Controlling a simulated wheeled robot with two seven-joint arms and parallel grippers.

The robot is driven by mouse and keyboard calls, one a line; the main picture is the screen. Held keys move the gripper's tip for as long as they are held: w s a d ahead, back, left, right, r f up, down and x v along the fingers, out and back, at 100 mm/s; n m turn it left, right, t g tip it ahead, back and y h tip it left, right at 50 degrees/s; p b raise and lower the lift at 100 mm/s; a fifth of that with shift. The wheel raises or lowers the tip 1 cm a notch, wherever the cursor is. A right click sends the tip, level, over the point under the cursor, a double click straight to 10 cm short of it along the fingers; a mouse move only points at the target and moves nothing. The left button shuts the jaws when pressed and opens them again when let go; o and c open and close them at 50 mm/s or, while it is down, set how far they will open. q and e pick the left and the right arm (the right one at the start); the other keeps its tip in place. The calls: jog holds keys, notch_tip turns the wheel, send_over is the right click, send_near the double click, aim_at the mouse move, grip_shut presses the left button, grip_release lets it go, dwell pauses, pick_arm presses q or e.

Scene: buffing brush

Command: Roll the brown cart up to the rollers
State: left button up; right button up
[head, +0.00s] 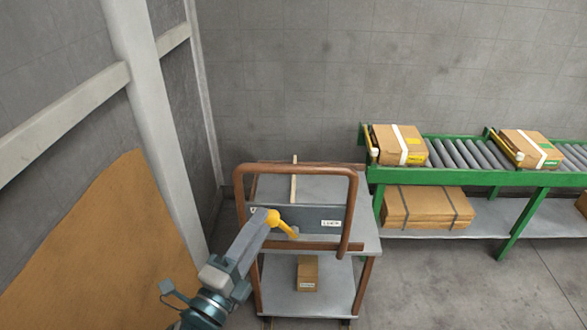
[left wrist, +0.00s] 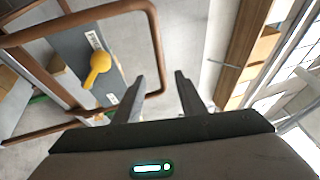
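The brown cart (head: 354,215) has a brown tube handle and grey shelves. It stands in front of the wall, beside the left end of the green-framed rollers (head: 465,153); whether they touch I cannot tell. My left gripper (head: 258,222) is near the handle in the head view. In the left wrist view its fingers (left wrist: 160,92) are apart and empty, with the handle tube (left wrist: 155,45) beyond them. My right gripper is not in view.
Taped cartons (head: 398,145) sit on the rollers, and flat cardboard (head: 425,208) lies on the shelf below. A large brown panel (head: 95,250) is at the left. Floor (head: 450,285) is clear right of the cart.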

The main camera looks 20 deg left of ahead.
aim_at(292, 173)
pick_arm(q)
jog(key=shift+w, duration=0.1)
